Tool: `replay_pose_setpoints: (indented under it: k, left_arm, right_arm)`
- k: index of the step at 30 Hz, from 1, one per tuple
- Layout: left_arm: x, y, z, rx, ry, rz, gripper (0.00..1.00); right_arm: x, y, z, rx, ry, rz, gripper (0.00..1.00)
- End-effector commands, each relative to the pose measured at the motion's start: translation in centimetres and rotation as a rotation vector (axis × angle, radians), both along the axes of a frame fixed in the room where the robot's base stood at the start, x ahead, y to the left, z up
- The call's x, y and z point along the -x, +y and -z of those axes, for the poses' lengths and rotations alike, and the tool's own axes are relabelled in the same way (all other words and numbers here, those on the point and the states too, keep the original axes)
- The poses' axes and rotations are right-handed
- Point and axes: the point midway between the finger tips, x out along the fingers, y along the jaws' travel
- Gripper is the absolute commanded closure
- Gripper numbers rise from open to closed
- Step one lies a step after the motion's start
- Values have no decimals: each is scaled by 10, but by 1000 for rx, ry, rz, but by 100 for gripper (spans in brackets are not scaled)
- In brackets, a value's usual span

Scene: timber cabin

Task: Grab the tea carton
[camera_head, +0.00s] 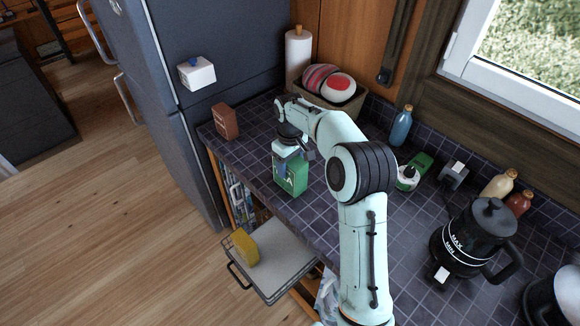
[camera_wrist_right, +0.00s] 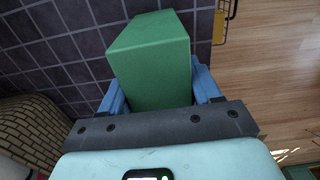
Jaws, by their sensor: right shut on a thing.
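The tea carton (camera_head: 291,177) is a green box on the dark tiled counter, near the counter's front edge in the head view. My right gripper (camera_head: 287,160) comes down on it from above and is shut on its upper part. In the right wrist view the green carton (camera_wrist_right: 152,62) sits between the two blue fingers of my right gripper (camera_wrist_right: 158,90). The carton looks upright, and I cannot tell whether it still touches the counter. My left gripper is not in view.
A brown box (camera_head: 225,121) stands left on the counter (camera_head: 250,152). A basket (camera_head: 345,103), paper roll (camera_head: 298,55) and blue bottle (camera_head: 401,126) stand behind. A pulled-out tray (camera_head: 285,262) with a yellow block (camera_head: 243,247) is below.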

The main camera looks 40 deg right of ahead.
Motion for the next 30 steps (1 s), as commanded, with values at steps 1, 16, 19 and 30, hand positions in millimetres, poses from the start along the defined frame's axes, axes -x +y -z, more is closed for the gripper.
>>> replay_pose_setpoints:
  k: [1, 16, 19, 30]
  left_arm:
    - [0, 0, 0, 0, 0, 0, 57]
    - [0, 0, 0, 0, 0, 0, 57]
    - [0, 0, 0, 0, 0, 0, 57]
    - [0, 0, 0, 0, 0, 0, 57]
  right_arm:
    - [-1, 0, -5, 1, -4, -1, 71]
    - [-2, 1, -131, 1, -8, -1, 71]
    - [-2, 0, -154, 0, -5, -1, 71]
    - [-1, 0, -191, 0, -1, -1, 71]
